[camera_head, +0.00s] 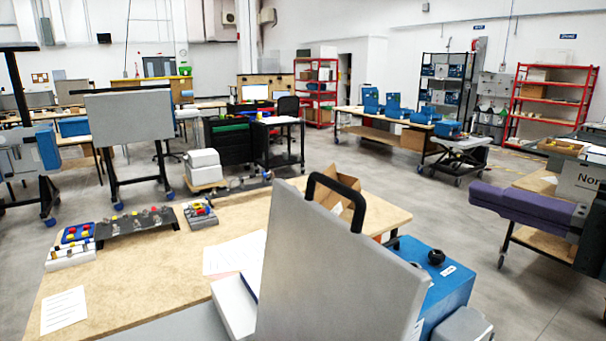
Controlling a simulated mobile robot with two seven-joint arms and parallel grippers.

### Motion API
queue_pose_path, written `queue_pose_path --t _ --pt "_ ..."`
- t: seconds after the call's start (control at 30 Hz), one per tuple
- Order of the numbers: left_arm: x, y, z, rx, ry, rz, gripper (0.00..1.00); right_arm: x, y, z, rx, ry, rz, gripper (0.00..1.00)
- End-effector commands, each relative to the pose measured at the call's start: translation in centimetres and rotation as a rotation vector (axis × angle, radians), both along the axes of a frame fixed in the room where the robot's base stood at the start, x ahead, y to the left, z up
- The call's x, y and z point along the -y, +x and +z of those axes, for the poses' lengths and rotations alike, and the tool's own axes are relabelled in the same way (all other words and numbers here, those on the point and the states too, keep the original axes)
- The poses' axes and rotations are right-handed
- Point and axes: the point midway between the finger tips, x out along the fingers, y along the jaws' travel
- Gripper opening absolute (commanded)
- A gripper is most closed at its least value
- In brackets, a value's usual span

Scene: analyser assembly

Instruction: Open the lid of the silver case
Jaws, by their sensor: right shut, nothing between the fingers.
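A large silver-grey flat panel (330,270), which looks like the lid of the silver case, stands steeply upright at the bottom centre. A black handle (345,188) arches from its top edge. Its lower part is cut off by the frame, so the hinge and case body are hidden. My right gripper (480,197), with purple fingers, reaches in from the right edge. It is shut and empty, well to the right of the panel and apart from it. My left gripper is not in view.
A wooden-topped table (140,265) holds small parts trays (70,245), a dark rack (135,225) and papers (63,310). A blue unit with black knobs (455,280) stands just right of the panel. Open floor (440,205) lies between the tables.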

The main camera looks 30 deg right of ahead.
Motion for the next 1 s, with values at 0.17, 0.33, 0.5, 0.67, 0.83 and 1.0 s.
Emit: queue_pose_path --t 0.17,0.33,0.5,0.67,0.83,1.0 --pt "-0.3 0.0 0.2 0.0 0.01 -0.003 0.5 -1.4 0.1 -0.3 -0.007 0.005 0.051 0.0" --pt "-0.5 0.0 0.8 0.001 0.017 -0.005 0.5 -1.7 2.3 -0.1 -0.004 0.002 0.046 0.0" --pt "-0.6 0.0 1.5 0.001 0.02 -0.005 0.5 -2.2 5.0 -0.2 -0.004 0.001 0.044 0.0" --pt "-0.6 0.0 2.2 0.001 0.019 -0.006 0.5 -2.8 7.5 -0.3 -0.003 0.003 0.042 0.0" --pt "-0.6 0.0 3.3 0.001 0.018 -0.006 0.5 -3.9 9.4 -0.5 -0.009 0.008 0.042 0.0" --pt "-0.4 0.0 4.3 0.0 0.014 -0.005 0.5 -5.9 9.4 -1.3 -0.008 0.008 0.041 0.0"
